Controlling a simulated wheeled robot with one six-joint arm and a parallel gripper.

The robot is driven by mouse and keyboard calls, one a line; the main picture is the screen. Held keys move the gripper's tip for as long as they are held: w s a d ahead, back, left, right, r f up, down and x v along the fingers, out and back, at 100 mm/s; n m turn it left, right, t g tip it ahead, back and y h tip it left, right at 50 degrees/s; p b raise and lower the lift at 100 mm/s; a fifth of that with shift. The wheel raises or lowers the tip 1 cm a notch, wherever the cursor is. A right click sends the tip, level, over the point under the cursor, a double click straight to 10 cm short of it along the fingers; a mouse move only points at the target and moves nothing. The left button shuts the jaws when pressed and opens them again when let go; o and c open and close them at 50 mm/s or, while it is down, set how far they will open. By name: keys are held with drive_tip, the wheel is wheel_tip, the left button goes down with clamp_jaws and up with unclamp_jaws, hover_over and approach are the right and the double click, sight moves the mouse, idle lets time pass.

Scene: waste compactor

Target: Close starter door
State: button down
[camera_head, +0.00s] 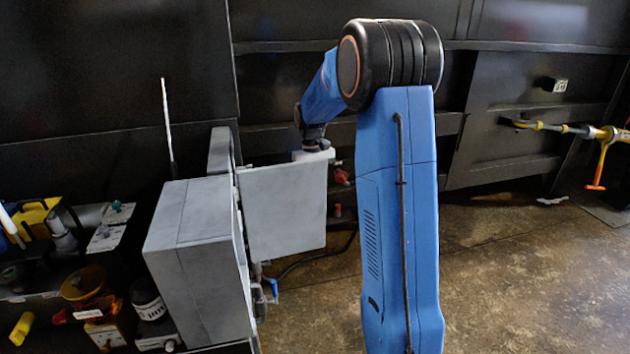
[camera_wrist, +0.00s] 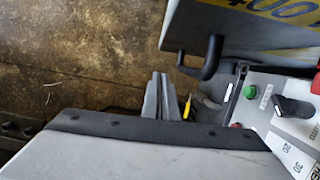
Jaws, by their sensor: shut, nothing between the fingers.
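The starter box (camera_head: 205,225) is a grey cabinet left of centre in the head view. Its starter door (camera_head: 280,215) is a flat grey panel standing open to the right of the box. My gripper (camera_head: 316,157) is at the top right corner of the door; its fingertips are hidden there. In the wrist view my gripper (camera_wrist: 162,97) is shut and empty. The door (camera_wrist: 270,40), with a yellow 400 V label and black handle (camera_wrist: 205,62), is at upper right. The fingers appear apart from the handle. A control panel (camera_wrist: 262,110) with buttons and a black knob shows at right.
A cluttered shelf (camera_head: 75,270) with tools and jars stands left of the box. Dark wall panels (camera_head: 110,60) run behind. A yellow valve pipe (camera_head: 560,127) is at far right.

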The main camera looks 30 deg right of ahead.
sight(321, 201)
drive_tip(key=shift+s+a+f, duration=0.1)
drive_tip(key=shift+s+a, duration=0.15)
drive_tip(key=shift+s, duration=0.75)
drive_tip(key=shift+s+a, duration=0.2)
drive_tip(key=shift+s, duration=0.8)
